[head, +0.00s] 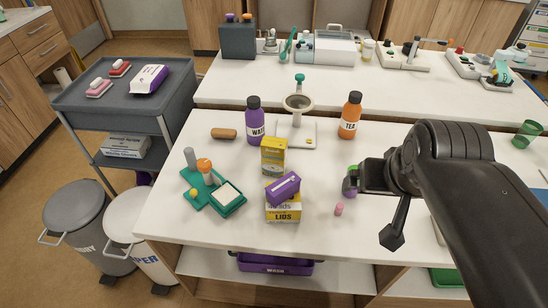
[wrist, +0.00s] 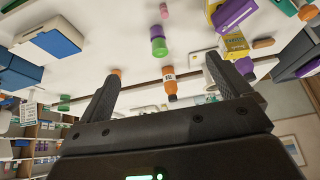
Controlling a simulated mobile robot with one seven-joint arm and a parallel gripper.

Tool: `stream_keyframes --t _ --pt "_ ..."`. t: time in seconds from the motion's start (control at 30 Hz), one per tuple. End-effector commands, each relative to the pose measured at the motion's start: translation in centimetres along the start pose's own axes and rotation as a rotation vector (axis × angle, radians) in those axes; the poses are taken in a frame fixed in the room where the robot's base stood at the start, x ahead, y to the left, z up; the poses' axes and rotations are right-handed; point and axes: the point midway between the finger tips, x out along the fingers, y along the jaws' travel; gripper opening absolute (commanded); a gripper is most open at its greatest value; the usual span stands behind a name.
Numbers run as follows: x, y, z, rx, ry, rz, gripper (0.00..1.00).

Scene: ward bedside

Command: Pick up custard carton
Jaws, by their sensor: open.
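A yellow carton (head: 273,156), which looks like the custard carton though I cannot read its label, stands upright near the middle of the front table. It also shows in the wrist view (wrist: 236,44), to the right of my fingers. My gripper (head: 362,178) is to the right of this carton in the head view, apart from it. In the wrist view my gripper (wrist: 163,72) has its two fingers spread wide, with nothing held between them.
A yellow LIDS box (head: 283,209) with a purple box (head: 283,188) on top stands just in front of the carton. A purple-green jar (head: 348,184) is by my gripper.

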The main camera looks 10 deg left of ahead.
Motion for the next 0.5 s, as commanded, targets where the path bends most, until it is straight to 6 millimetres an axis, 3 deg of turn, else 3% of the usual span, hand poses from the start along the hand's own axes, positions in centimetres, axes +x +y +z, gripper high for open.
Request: stream_keyframes --t 0.27,0.5 --pt "1.9 -2.6 -6.2 0.026 -0.105 -0.025 0.95" --pt "5.2 -6.1 -11.5 0.053 -0.202 -0.032 0.95"
